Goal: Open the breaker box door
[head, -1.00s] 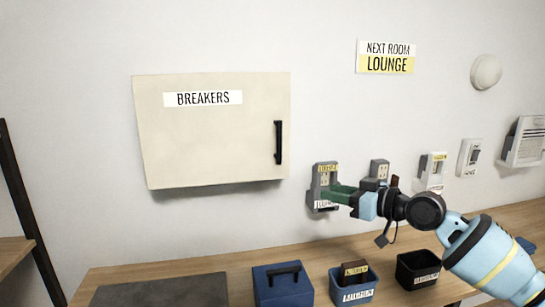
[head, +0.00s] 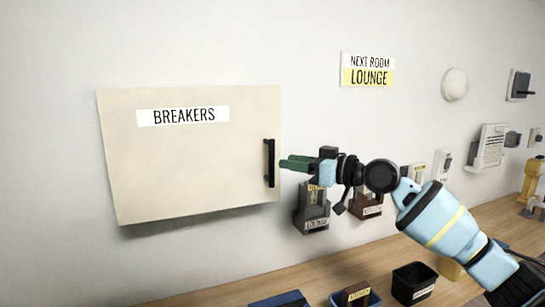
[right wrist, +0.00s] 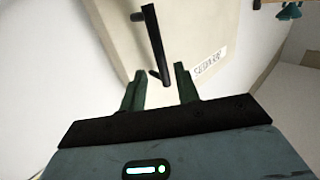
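The breaker box (head: 190,165) is a cream cabinet on the wall, labelled BREAKERS, with its door shut. Its black vertical bar handle (head: 269,163) is at the door's right edge. My right gripper (head: 284,163) is just right of the handle in the head view, its green fingers pointing left at it. In the right wrist view the fingers (right wrist: 158,88) are apart with nothing between their pads, and the handle (right wrist: 154,45) stands beyond the tips, its near end close to the gap. I cannot tell whether they touch. My left gripper is not in view.
Below the gripper, labelled wall holders (head: 312,208) and switches (head: 443,163) line the wall. A wooden counter (head: 240,285) runs below with a black bin (head: 414,284) and a blue bin with a brown KITCHEN item (head: 356,294). The wall left of the box is bare.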

